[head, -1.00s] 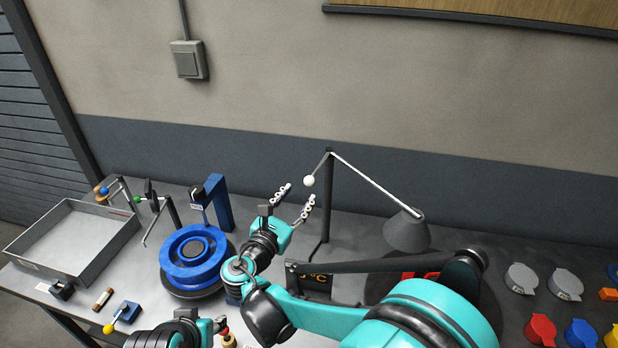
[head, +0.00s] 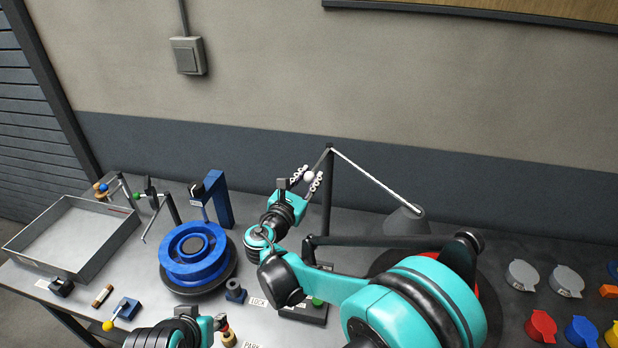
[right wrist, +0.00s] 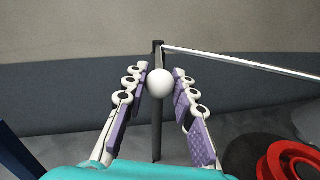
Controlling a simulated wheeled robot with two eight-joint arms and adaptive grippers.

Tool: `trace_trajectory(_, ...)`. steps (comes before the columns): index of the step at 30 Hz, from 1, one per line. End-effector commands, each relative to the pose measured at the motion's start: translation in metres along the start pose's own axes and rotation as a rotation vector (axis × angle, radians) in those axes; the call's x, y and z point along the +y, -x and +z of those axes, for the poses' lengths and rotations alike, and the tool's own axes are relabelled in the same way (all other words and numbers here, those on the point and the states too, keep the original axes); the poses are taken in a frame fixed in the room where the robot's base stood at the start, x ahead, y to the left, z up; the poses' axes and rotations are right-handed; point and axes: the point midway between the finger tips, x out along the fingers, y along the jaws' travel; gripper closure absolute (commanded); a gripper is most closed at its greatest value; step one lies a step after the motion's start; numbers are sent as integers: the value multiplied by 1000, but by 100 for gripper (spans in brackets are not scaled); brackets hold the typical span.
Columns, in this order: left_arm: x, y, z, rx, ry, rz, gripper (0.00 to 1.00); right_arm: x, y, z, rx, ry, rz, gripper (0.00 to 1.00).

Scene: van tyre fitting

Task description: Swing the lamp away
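The lamp has a grey conical shade (head: 404,221), a thin light arm (head: 372,178) and a dark upright post (head: 327,205). A white ball (head: 308,176) sits on a short stub at the post's top, left of it. My right gripper (head: 311,174) has its fingers closed in on both sides of this ball, which also shows between the purple pads in the right wrist view (right wrist: 160,83).
A blue wheel-like hub (head: 194,254) and a blue bracket (head: 217,200) stand left of my right gripper. A grey tray (head: 75,285) is at far left. Grey, red, blue and yellow caps (head: 541,326) lie at right. The wall stands behind the bench.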

Motion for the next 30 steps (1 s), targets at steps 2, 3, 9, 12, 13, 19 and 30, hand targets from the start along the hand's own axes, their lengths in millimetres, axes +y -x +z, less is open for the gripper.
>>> trace_trajectory(2, 0, 0, 0, 0, 0, 0, 63, 0, 0, 0, 0, 0, 0, 100)
trace_trajectory(3, 0, 0, 0, 0, 0, 0, 63, 0, 0, 0, 0, 0, 0, 100)
trace_trajectory(9, 0, 0, 0, 0, 0, 0, 63, -2, 0, 1, 2, 0, 10, 100)
trace_trajectory(12, 0, 0, 0, 0, 0, 0, 63, -6, 0, 2, 6, 0, 32, 100)
trace_trajectory(13, 0, 0, 0, 0, 0, 0, 63, -8, 0, 2, 8, 0, 42, 100)
trace_trajectory(19, 0, -1, 1, 0, 0, 0, 63, -29, -3, 6, 29, 0, 149, 100)
trace_trajectory(30, 0, -4, 2, 0, 0, 0, 63, -80, -23, 15, 90, 0, 461, 100)
